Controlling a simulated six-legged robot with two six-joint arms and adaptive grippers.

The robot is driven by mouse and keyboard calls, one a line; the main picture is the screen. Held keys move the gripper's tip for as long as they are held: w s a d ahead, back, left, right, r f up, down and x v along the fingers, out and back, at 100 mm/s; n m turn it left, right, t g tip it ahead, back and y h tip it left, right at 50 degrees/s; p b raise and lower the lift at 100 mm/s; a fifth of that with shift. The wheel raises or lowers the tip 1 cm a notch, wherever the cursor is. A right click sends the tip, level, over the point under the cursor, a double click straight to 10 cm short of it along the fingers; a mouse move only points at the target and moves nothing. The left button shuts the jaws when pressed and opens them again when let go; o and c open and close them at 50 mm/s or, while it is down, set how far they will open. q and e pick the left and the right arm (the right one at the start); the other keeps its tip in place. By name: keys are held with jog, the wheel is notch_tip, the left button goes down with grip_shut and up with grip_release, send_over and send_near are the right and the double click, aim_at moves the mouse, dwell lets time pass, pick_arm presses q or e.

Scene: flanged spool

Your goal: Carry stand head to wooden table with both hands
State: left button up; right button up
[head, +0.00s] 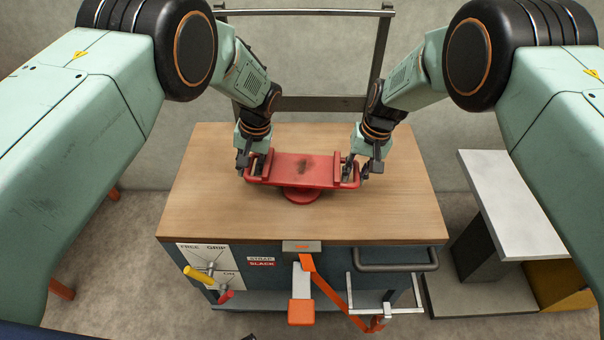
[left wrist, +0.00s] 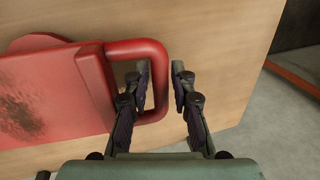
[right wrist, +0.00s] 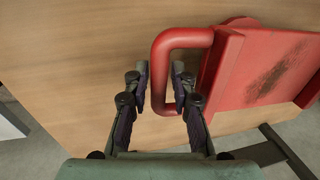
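The red stand head (head: 305,170), a scuffed plate with a loop handle at each end, is over the wooden table (head: 240,218). Its round foot (head: 302,195) appears to rest on the tabletop. My left gripper (head: 252,170) is at the left handle; in the left wrist view its open fingers (left wrist: 161,75) straddle the handle's outer bar (left wrist: 160,92), one inside the loop, one outside. My right gripper (head: 364,168) is at the other handle; in the right wrist view its open fingers (right wrist: 161,75) straddle that bar (right wrist: 158,85), with gaps visible.
The table's front has a yellow lever (head: 199,276), a red lever, an orange strap (head: 330,292) and a grey handle bar (head: 395,262). A metal frame (head: 310,104) rises behind. A pale shelf unit (head: 520,205) stands at right. The tabletop around the stand head is clear.

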pick_arm(q)
jog(key=shift+s+d+r, duration=0.1)
jog(key=shift+s+r, duration=0.2)
jog(key=shift+s, duration=0.05)
jog(key=c, duration=0.4)
pick_arm(e)
jog(key=shift+s+d+r, duration=0.1)
jog(key=shift+s+r, duration=0.15)
jog(key=shift+s, duration=0.1)
jog(key=c, duration=0.3)
pick_arm(q)
jog(key=shift+c, duration=0.4)
pick_arm(e)
jog(key=shift+c, duration=0.9)
pick_arm(q)
jog(key=shift+w+f, duration=0.1)
jog(key=shift+w, duration=0.05)
grip_shut()
pick_arm(e)
jog(key=shift+w+f, duration=0.1)
jog(key=shift+w, duration=0.05)
grip_shut()
pick_arm(q)
jog(key=shift+w, duration=0.15)
pick_arm(e)
jog(key=shift+w, duration=0.15)
